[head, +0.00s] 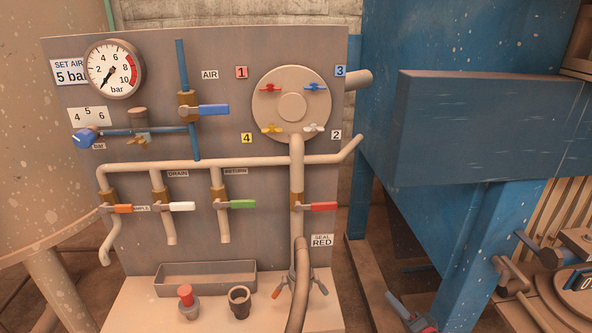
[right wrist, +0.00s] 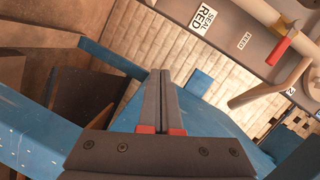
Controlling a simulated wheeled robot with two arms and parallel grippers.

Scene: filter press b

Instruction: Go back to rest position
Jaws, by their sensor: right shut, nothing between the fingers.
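My right gripper (head: 393,299) shows at the bottom edge of the head view, right of the white ledge and below the blue beam. In the right wrist view its two dark fingers (right wrist: 161,75) lie together, shut, with nothing between them. The fingers touch nothing that I can make out. My left gripper is in neither view. The grey panel (head: 140,120) carries a pressure gauge (head: 113,69), a round flange (head: 292,104) and pipes with coloured valve handles, among them a red one (head: 321,206).
A large blue frame (head: 480,130) overhangs on the right, its leg (head: 478,245) close to my right gripper. A tray (head: 205,279), a red-topped fitting (head: 187,300) and a dark cup-like fitting (head: 240,301) stand on the ledge (head: 135,305). A big tank (head: 40,130) stands left.

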